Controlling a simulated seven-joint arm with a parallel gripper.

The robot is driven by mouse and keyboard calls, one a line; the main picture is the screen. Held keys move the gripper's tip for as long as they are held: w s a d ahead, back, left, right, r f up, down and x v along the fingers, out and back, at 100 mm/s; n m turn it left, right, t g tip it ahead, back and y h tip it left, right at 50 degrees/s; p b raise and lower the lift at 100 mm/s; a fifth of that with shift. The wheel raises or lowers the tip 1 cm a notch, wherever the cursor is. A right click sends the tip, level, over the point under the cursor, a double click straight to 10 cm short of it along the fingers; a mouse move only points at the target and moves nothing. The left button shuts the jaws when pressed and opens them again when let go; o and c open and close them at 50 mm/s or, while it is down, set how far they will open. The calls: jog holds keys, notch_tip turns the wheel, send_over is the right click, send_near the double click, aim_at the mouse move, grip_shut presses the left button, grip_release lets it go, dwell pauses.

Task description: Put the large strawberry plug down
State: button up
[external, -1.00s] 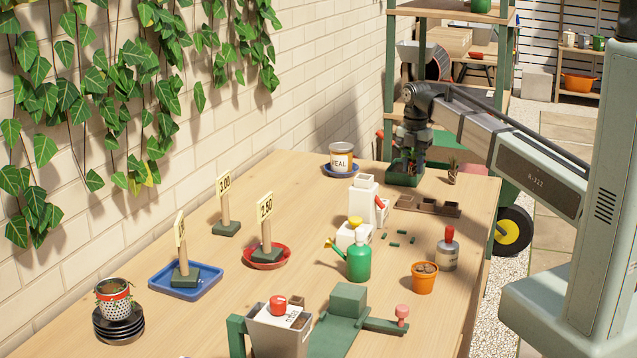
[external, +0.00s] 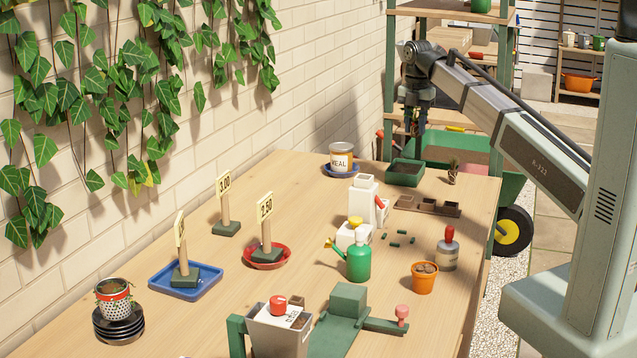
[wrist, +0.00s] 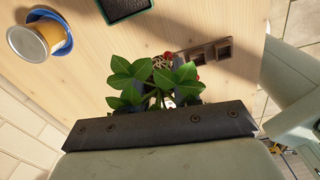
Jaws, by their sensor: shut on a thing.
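My gripper (external: 415,122) is raised above the far end of the bench, over the dark green tray (external: 405,173). In the wrist view it is shut on the large strawberry plug (wrist: 133,76), a plant with broad green leaves and red berries. In the external view the plug is too small and dark to make out clearly. The green tray holds dark soil, and its corner shows at the top of the wrist view (wrist: 125,9).
A MEAL tin (external: 342,157) stands on a blue saucer left of the tray. White containers (external: 364,200) stand nearer. Bare wood lies between the tin and the sign stands (external: 227,226).

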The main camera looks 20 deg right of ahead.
aim_at(412, 122)
jog(key=r, duration=0.2)
jog(key=a+r, duration=0.1)
jog(key=r, duration=0.1)
jog(key=s+a+n, duration=0.2)
jog(key=s+a, duration=0.3)
jog(key=a, duration=0.8)
jog(key=s+a+n, duration=0.2)
jog(key=s+a, duration=0.2)
jog(key=a, duration=0.9)
jog(key=s+a+n, duration=0.2)
jog(key=s+a, duration=0.3)
jog(key=a, duration=0.7)
jog(key=s+a+n, duration=0.5)
jog(key=s+a, duration=1.5)
jog(key=s, duration=0.2)
jog(key=shift+s+a+f, duration=0.1)
jog(key=shift+s+f, duration=0.05)
jog(key=shift+f, duration=3.35)
jog(key=shift+s+a+f, duration=0.1)
jog(key=shift+f, duration=3.45)
jog(key=shift+s+f, duration=0.15)
jog(key=shift+f, duration=3.35)
jog(key=shift+f, duration=0.15)
